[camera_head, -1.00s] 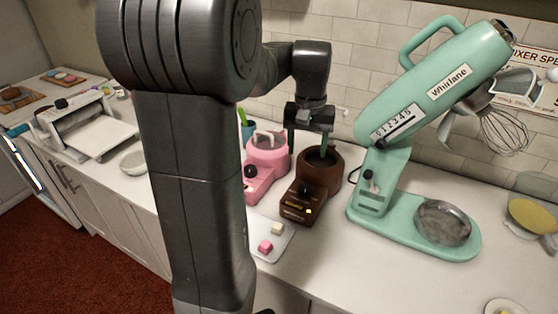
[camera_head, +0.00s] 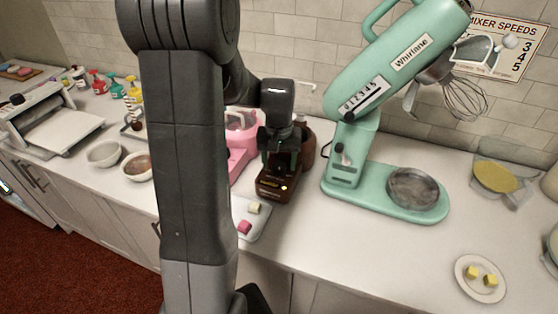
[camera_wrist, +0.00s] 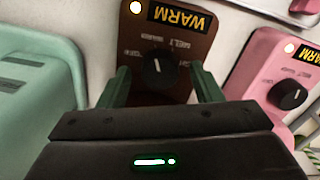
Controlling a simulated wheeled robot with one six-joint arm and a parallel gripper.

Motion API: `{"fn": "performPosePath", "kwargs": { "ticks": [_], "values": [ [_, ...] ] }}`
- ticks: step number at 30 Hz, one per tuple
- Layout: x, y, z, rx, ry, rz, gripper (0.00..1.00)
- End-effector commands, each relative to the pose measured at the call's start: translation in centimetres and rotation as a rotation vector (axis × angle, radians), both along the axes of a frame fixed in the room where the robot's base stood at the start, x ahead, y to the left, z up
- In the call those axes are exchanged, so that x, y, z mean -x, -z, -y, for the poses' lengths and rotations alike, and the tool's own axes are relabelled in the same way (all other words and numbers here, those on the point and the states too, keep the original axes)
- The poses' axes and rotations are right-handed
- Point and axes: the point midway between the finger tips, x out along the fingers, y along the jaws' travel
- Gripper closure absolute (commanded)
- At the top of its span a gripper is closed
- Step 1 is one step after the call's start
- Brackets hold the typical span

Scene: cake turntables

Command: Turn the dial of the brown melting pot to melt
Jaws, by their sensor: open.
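The brown melting pot (camera_head: 278,185) stands on the counter between the pink pot and the mint mixer. My arm partly hides it in the head view. In the wrist view its brown front panel (camera_wrist: 185,40) appears upside down, with a display (camera_wrist: 180,17) reading WARM and a lit lamp (camera_wrist: 135,7). Its black dial (camera_wrist: 158,70) bears a white mark near its upper part, with small labels around it, including MELT and WARM. My gripper (camera_head: 282,160) is open over the panel. In the wrist view its green fingers (camera_wrist: 160,84) lie either side of the dial; contact cannot be told.
The pink melting pot (camera_head: 238,150) with its own dial (camera_wrist: 288,95) stands close on the left. The mint mixer (camera_head: 345,175) is close on the right. A white board (camera_head: 252,228) with small cubes lies in front. A plate (camera_head: 480,292) with yellow cubes is at the front right.

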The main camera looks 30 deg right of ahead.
Motion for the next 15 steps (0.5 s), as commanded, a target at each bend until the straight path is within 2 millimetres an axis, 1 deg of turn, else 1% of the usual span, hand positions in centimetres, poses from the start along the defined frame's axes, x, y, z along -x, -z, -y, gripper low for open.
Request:
{"fn": "performPosePath", "kwargs": {
  "ticks": [8,9,11,15],
  "values": [
    [0.02,0.21,-0.01,0.000,0.000,0.000,0.41],
    [0.01,0.20,-0.02,0.000,0.000,0.000,0.45],
    [0.01,0.20,-0.02,0.000,0.000,0.000,0.57],
    [0.02,0.19,-0.01,0.000,0.000,0.000,0.84]
  ]
}}
